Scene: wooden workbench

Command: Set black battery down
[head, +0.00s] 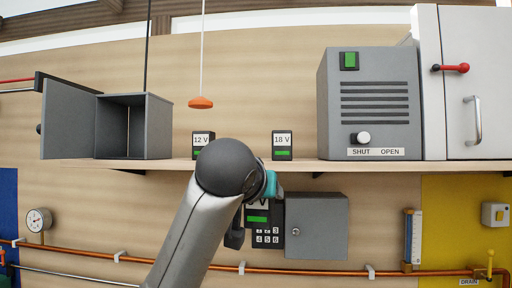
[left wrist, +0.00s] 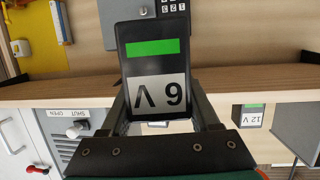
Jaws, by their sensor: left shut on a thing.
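My left gripper (left wrist: 160,98) is shut on a black battery (left wrist: 158,65) marked 6 V with a green bar. The left wrist view shows it upside down between the two fingers. In the head view this battery (head: 257,217) is partly hidden behind my left arm, in front of the wall below the shelf edge. Two more black batteries stand upright and apart on the shelf (head: 345,165): one marked 12 V (head: 202,141) and one marked 18 V (head: 282,145). My right gripper is not in view.
An open grey box (head: 155,128) with its door swung left stands at the shelf's left. A grey vented machine (head: 368,105) with a SHUT/OPEN knob stands right. An orange pull (head: 201,103) hangs above. A grey locked box (head: 317,225) and a copper pipe (head: 320,271) are below the shelf.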

